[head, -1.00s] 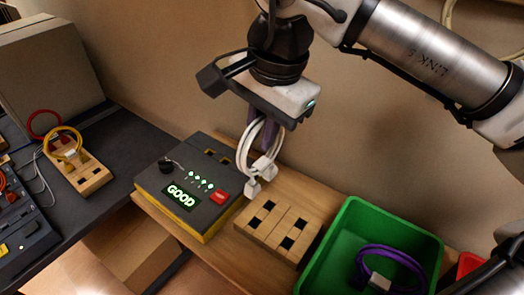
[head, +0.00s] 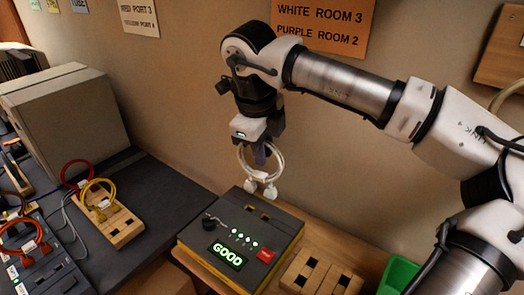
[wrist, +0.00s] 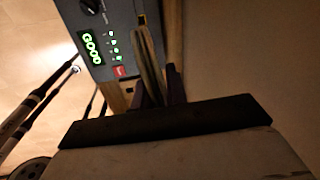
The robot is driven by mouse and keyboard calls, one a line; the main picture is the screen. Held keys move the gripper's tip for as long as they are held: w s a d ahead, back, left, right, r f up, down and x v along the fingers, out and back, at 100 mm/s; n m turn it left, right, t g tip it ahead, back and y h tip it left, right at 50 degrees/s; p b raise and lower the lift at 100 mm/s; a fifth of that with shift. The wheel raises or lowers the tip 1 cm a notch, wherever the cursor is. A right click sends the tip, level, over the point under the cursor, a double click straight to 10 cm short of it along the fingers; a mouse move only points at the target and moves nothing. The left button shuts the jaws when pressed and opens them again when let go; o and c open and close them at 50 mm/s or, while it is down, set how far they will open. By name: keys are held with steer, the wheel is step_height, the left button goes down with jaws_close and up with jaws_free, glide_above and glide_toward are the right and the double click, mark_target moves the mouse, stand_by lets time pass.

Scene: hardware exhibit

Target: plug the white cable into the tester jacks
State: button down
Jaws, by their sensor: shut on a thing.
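The white cable (head: 279,160) is a coiled loop with two white plugs at its lower end. My gripper (head: 262,154) is shut on the top of the loop, and the plugs hang down below it. The tester (head: 222,231) is a dark box with a yellow base, a knob, a red button and a lit green "GOOD" display. Its dark jacks (head: 258,213) are along the far edge of the top. The plugs appear above the jacks, apart from them. In the wrist view the cable (wrist: 150,68) runs between the fingers, with the tester (wrist: 118,14) beyond.
A wooden block with square holes (head: 317,272) stands right of the tester, and a green bin (head: 398,275) is farther right. On the dark bench at left, another wooden block (head: 124,232) holds yellow and red cables. A wall sign (head: 320,22) reads "WHITE ROOM 3, PURPLE ROOM 2".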

step_height(320, 180, down, 6)
steer(key=w+m+b, duration=0.1)
steer(key=b, duration=0.2)
steer(key=shift+a+m, duration=0.3)
steer(key=shift+a, duration=0.05)
stand_by(0.3)
steer(key=shift+b, duration=0.65)
stand_by(1.3)
steer(key=shift+f+b, duration=1.05)
steer(key=shift+b, duration=0.3)
stand_by(2.0)
steer(key=c, duration=0.7)
jaws_free()
stand_by(0.4)
